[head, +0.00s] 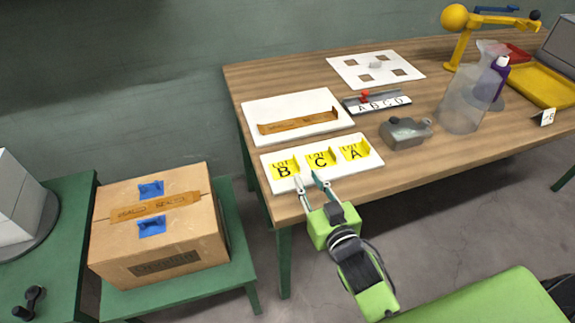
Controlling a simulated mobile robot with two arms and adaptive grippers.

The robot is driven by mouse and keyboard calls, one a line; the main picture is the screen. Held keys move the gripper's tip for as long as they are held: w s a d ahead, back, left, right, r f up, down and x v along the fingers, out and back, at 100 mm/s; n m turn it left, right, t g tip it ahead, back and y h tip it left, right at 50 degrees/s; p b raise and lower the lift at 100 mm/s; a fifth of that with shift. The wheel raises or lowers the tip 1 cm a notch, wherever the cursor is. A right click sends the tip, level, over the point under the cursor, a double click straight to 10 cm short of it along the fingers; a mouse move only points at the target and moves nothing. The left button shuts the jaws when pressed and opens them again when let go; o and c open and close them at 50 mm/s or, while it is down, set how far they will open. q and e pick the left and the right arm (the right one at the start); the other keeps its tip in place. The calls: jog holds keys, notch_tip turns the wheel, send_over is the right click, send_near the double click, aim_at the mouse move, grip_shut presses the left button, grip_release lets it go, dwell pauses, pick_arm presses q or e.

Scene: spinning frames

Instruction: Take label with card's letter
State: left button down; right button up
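Three yellow labels marked LOT stand in a row on a white board (270,186) at the table's front left: label B (284,169), label C (320,158) and label A (353,152). A small white card (547,117) at the right seems to carry a B, but the print is tiny. A strip lettered A B C D (380,106) with a red marker (365,97) lies behind the labels. My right gripper (310,181) is open and empty, its fingertips at the board's front edge, before and between labels B and C. My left gripper is out of view.
A white tray (293,105) with a brown strip lies behind the labels. A grey tape dispenser (405,132), a clear container (464,104) and a purple bottle (498,78) stand to the right. A taped cardboard box (175,243) sits on a green stand at left.

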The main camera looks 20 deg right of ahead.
aim_at(299, 172)
jog(key=shift+w+a+f+p, duration=0.1)
jog(key=shift+w+f, duration=0.1)
jog(key=shift+w, duration=0.95)
jog(key=shift+w+f+p, duration=0.15)
jog(key=shift+w+f, duration=0.05)
jog(key=shift+w, duration=0.9)
jog(key=shift+w+a+f+p, duration=0.1)
jog(key=shift+w+f, duration=0.1)
jog(key=shift+w, duration=0.95)
jog(key=shift+s, duration=0.1)
jog(key=shift+c, duration=0.5)
grip_shut()
